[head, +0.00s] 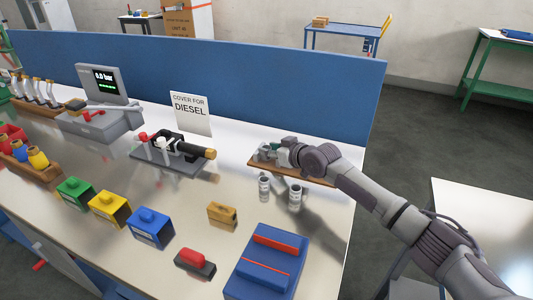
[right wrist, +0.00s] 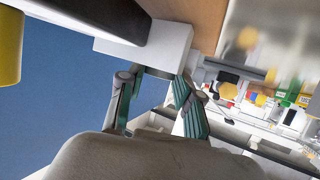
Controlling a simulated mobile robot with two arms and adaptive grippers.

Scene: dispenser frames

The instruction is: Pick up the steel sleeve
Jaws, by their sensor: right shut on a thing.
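My right gripper (head: 272,149) reaches in from the right, low over the wooden board (head: 312,180) at the back right of the bench. In the right wrist view its teal-padded fingers (right wrist: 155,88) are shut on a pale grey piece (right wrist: 165,47), which I take to be the steel sleeve. Its far side is hidden, and the gripper mostly covers it in the head view. I cannot tell whether it touches the board. Two small grey labelled cylinders, one left (head: 264,187) and one right (head: 295,198), stand in front of the board. My left gripper is not in view.
A lever fixture (head: 172,152) and a "COVER FOR DIESEL" sign (head: 191,112) stand left of the board. Green, yellow and blue blocks (head: 150,226) line the front. A blue case (head: 264,268) lies front right. A blue partition (head: 230,85) closes the back.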

